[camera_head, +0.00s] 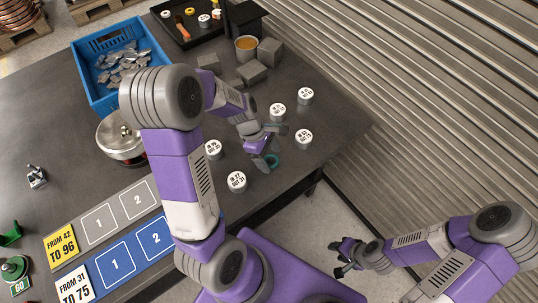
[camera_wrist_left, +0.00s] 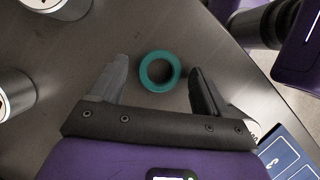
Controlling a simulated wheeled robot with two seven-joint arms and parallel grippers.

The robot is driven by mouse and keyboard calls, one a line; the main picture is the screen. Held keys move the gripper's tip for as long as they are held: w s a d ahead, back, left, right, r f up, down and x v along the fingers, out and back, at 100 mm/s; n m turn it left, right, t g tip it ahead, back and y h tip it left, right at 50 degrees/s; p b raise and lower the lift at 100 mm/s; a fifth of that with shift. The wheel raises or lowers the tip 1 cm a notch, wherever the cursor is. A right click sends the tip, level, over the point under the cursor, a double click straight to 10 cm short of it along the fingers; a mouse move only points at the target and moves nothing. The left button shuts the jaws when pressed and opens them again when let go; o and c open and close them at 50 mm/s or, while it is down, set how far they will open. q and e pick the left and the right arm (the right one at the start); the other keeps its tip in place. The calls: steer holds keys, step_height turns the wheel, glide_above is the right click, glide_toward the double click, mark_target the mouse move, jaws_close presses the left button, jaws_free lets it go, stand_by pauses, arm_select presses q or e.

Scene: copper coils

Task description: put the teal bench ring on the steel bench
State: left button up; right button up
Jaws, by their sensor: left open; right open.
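The teal bench ring (camera_head: 273,161) lies flat on the dark steel bench (camera_head: 325,112), near its front right edge. In the left wrist view the teal ring (camera_wrist_left: 160,72) sits between and slightly beyond the tips of my open left gripper (camera_wrist_left: 162,75), with a gap to each finger. In the head view my left gripper (camera_head: 266,158) is low beside the ring and partly covers it. My right gripper (camera_head: 341,258) is open and empty, off the bench at the lower right.
Several white-topped labelled cylinders (camera_head: 237,182) stand around the ring. Grey blocks (camera_head: 252,72), a cup (camera_head: 246,48) and a black tray (camera_head: 190,30) are further back. A blue crate (camera_head: 82,72) of metal pieces is at the left. Numbered mats (camera_head: 72,244) lie in front.

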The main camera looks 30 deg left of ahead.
arm_select(q)
steer(key=p+v, duration=0.4)
steer(key=v, duration=0.8)
steer(key=shift+r, duration=0.1)
